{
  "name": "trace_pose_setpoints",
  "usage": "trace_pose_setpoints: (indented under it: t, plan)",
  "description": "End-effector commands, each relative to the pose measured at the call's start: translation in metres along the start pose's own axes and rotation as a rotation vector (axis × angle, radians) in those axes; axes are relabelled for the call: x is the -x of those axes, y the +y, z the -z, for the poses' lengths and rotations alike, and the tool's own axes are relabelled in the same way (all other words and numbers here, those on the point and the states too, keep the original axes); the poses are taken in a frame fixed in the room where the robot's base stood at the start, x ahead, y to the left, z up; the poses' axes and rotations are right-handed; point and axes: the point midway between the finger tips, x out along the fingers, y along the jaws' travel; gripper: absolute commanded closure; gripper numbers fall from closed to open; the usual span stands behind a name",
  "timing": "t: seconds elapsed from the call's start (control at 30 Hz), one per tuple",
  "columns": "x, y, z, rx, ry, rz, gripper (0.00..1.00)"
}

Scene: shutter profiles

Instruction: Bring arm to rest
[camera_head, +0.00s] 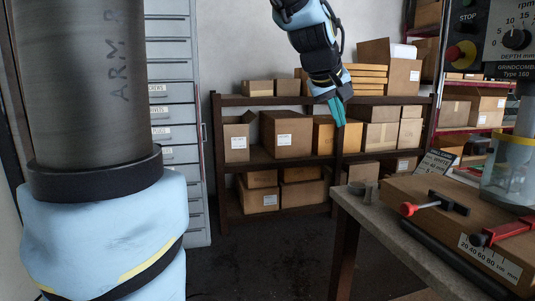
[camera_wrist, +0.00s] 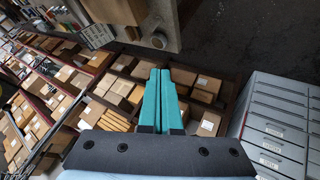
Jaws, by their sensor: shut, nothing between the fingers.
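My gripper (camera_head: 337,112) hangs in the air in the head view, in front of the shelf of boxes, with its teal fingers pointing down. The fingers also show in the wrist view (camera_wrist: 160,92), lying side by side and closed, with nothing between them. My arm, in a light blue and black cover, comes down from the top of the head view. Its upper part is cut off by the frame edge. The gripper touches nothing that I can see.
A wooden shelf (camera_head: 290,163) with cardboard boxes stands behind. A grey drawer cabinet (camera_head: 176,120) stands at the left. A workbench (camera_head: 375,212) at the right carries a wooden block with red-handled clamps (camera_head: 430,205) and a machine. The floor (camera_head: 270,255) between is clear.

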Motion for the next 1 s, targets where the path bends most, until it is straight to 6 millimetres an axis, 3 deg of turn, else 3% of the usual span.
trace_pose_setpoints:
  t: [0.03,0.2,0.3,0.43,0.53,0.63,1.0]
  plan:
    - [-0.014,-0.038,-0.011,-0.011,-0.029,0.064,1.00]
    - [-0.040,-0.150,-0.059,-0.077,-0.150,0.234,1.00]
    - [-0.043,-0.209,-0.096,-0.110,-0.240,0.313,1.00]
    - [-0.038,-0.266,-0.143,-0.141,-0.351,0.377,1.00]
    - [-0.032,-0.292,-0.171,-0.157,-0.415,0.401,1.00]
    - [-0.028,-0.305,-0.186,-0.167,-0.451,0.410,1.00]
    - [-0.027,-0.309,-0.192,-0.172,-0.463,0.412,1.00]
